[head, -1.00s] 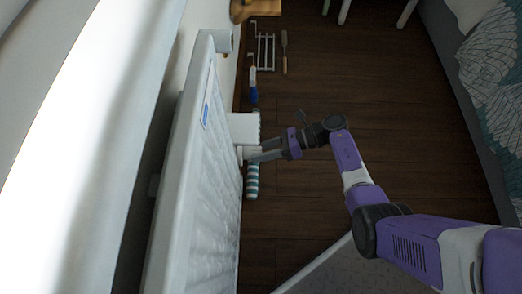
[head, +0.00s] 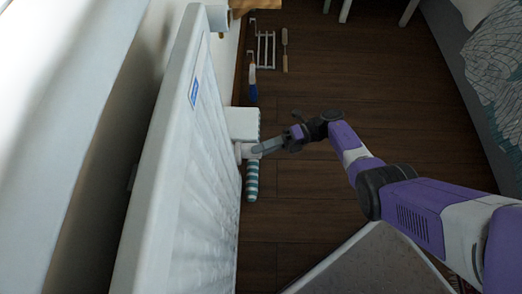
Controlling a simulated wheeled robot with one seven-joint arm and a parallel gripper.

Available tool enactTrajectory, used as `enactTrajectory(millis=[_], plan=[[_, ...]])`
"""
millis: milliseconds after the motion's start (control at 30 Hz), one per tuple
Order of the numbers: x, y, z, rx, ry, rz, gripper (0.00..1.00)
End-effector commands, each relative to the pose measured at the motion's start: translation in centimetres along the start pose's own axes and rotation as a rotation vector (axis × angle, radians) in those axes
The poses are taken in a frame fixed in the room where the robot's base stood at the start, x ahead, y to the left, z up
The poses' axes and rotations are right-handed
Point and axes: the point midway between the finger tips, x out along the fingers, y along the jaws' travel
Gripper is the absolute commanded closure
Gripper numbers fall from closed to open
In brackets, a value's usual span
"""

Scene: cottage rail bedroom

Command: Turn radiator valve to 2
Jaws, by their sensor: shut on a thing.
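The white radiator (head: 185,190) runs along the left of the head view, with a blue label near its top. The radiator valve (head: 241,151) is a small pale knob at its right side, partly hidden by my fingers. My gripper (head: 254,150) reaches it from the right and is shut on it. The fingers line up one over the other, so mostly one shows. The numbers on the valve cannot be read.
A white box-like part (head: 242,123) sits just above the valve. A striped teal roll (head: 252,181) is just below it. A blue-and-white bottle (head: 253,85), white rack (head: 266,49) and brush (head: 285,50) lie farther up.

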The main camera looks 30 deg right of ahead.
Motion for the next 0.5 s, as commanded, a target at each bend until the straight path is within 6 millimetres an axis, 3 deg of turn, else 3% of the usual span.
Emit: enactTrajectory(millis=[500], plan=[[-0.05,-0.15,-0.05,0.129,-0.001,0.052,0.99]])
